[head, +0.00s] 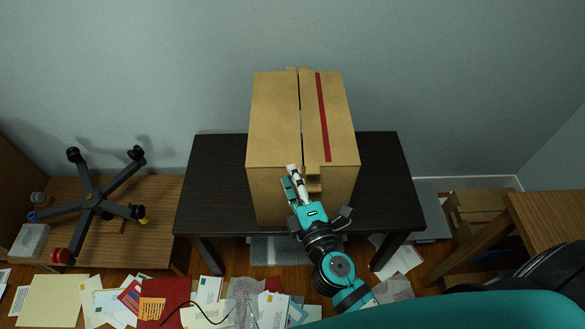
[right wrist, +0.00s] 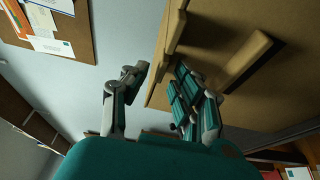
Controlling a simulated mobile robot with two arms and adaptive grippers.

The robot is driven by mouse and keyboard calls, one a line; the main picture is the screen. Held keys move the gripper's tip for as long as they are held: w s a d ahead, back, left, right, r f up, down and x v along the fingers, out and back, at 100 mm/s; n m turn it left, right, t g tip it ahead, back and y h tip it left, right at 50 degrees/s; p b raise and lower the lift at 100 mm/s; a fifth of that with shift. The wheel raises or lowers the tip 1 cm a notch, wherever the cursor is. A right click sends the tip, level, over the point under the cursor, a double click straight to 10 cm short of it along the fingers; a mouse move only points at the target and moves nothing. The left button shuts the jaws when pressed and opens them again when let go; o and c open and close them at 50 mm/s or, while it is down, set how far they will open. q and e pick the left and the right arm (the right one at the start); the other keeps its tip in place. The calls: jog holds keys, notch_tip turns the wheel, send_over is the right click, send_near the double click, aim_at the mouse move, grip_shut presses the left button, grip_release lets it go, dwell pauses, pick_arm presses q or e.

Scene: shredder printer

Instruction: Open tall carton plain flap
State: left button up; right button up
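The tall cardboard carton (head: 275,205) stands on a dark table, its two top flaps lying closed with a narrow gap between them. The plain flap (head: 273,120) is on the left; the flap with a red stripe (head: 335,120) is on the right. A small cardboard tab (head: 313,184) sticks out at the front near the gap. My right gripper (head: 292,178) is at the carton's upper front edge, near the gap. In the right wrist view its fingers (right wrist: 158,80) are apart, with cardboard beside the right finger; I cannot tell if they touch. My left gripper is out of view.
The dark table (head: 212,185) has bare top on both sides of the carton. An upturned chair base (head: 92,200) lies on a wooden surface at left. Papers (head: 205,290) litter the floor in front. A wooden table (head: 545,220) stands at right.

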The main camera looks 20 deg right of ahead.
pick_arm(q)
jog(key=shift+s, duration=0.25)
pick_arm(e)
jog(key=shift+s, duration=0.15)
jog(key=shift+c, duration=0.2)
grip_shut()
